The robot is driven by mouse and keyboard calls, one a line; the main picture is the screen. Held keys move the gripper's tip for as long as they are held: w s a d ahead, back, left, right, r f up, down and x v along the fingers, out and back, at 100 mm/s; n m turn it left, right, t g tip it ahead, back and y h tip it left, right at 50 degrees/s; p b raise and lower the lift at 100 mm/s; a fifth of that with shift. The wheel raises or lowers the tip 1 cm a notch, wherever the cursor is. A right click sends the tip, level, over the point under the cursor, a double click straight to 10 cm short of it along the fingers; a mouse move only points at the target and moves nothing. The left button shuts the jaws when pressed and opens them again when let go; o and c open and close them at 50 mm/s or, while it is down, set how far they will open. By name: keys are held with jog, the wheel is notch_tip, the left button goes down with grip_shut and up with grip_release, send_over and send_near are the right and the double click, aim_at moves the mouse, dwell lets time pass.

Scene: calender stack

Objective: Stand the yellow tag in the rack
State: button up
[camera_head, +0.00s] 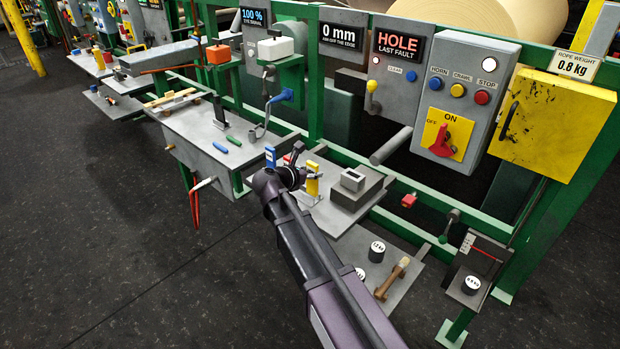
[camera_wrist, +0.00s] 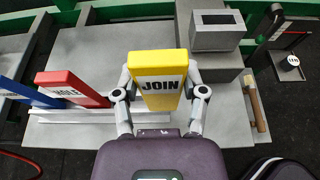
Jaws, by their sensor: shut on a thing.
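The yellow tag (camera_wrist: 160,75), marked JOIN, is between the two fingers of my gripper (camera_wrist: 160,88) in the wrist view, which is shut on it. In the head view the yellow tag (camera_head: 312,181) shows just right of my gripper (camera_head: 296,178). The pale rack (camera_wrist: 90,115) is a low strip on a grey shelf. A red tag (camera_wrist: 72,88) and a blue tag (camera_wrist: 14,89) lean in it, left of the yellow tag. The yellow tag's lower end is hidden by my gripper, so I cannot tell whether it touches the rack.
A grey box with a small display (camera_wrist: 216,30) stands on a grey block behind and right of the yellow tag. A wooden-handled tool (camera_wrist: 255,102) lies right of it. Green frame rails and a control panel (camera_head: 455,95) stand behind. The grey shelf (camera_wrist: 105,50) is bare behind the rack.

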jog(key=shift+w+a+f, duration=0.1)
jog(key=shift+w+a, duration=0.2)
jog(key=shift+w, duration=0.35)
jog(key=shift+w+a, duration=0.2)
jog(key=shift+w, duration=0.2)
jog(key=shift+w+a+f, duration=0.15)
jog(key=shift+w+f, duration=0.05)
jog(key=shift+w, duration=0.1)
jog(key=shift+s+f+b, duration=0.1)
jog(key=shift+f+b, duration=1.5)
jog(key=shift+b, duration=0.25)
jog(key=shift+f, duration=0.1)
jog(key=o, duration=1)
jog(key=shift+o, duration=0.2)
